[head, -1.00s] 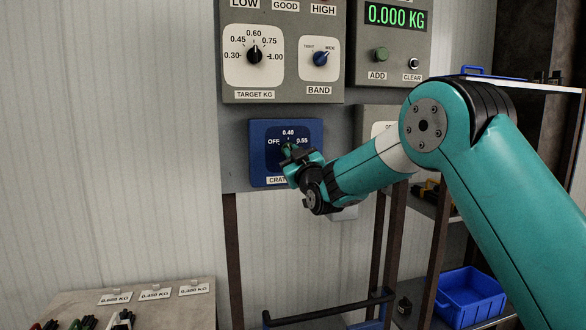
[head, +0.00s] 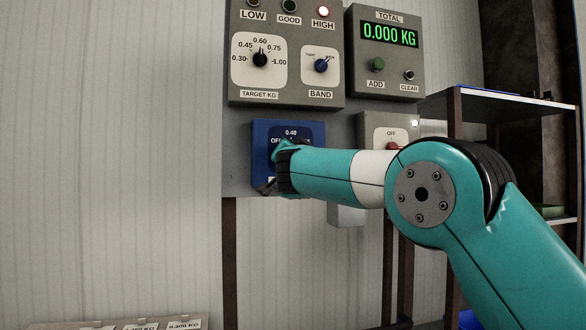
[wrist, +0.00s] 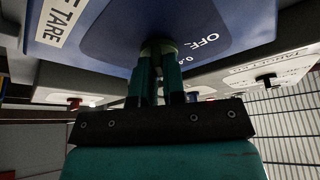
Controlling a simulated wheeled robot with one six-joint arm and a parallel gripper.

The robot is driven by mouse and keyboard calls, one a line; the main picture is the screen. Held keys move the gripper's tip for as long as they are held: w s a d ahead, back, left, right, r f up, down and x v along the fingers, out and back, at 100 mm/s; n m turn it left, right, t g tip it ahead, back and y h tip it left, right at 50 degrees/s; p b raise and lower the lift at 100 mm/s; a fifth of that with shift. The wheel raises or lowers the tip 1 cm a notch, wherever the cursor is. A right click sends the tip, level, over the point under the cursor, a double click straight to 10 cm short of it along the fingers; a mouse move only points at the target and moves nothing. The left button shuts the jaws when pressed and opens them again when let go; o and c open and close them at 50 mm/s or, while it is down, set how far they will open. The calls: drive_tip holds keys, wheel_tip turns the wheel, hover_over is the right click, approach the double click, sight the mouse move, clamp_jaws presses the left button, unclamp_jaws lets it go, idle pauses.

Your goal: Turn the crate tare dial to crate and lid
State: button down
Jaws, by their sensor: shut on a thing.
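The blue crate tare panel (head: 262,133) is on the upright board below the target dial. Its 0.40 mark and part of OFF show in the head view; my arm covers the rest. In the wrist view the panel (wrist: 112,48) is close above my gripper (wrist: 159,62), with OFF and part of TARE readable. My gripper is shut on the crate tare dial (wrist: 158,44), a dark round knob mostly hidden by the fingers. The dial's pointer is hidden, so its setting cannot be told. In the head view my wrist hides the fingertips.
Above are the TARGET KG dial (head: 260,59), the blue BAND knob (head: 321,65) and the total display (head: 389,34) reading 0.000 KG. The HIGH lamp (head: 323,11) looks lit. A red switch (head: 393,146) on a grey box is right of the blue panel, close to my forearm.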

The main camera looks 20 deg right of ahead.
drive_tip(key=m, duration=0.2)
drive_tip(key=m+g+h, duration=0.1)
drive_tip(key=m, duration=0.1)
drive_tip(key=m+g+h, duration=0.1)
drive_tip(key=m, duration=0.2)
drive_tip(key=shift+a+r+b, duration=0.1)
drive_tip(key=shift+r+b, duration=0.2)
drive_tip(key=c, duration=1.2)
unclamp_jaws()
drive_tip(key=shift+f, duration=0.15)
drive_tip(key=b+v, duration=0.8)
drive_tip(key=v, duration=0.9)
drive_tip(key=shift+a+r, duration=0.25)
drive_tip(key=shift+s, duration=0.15)
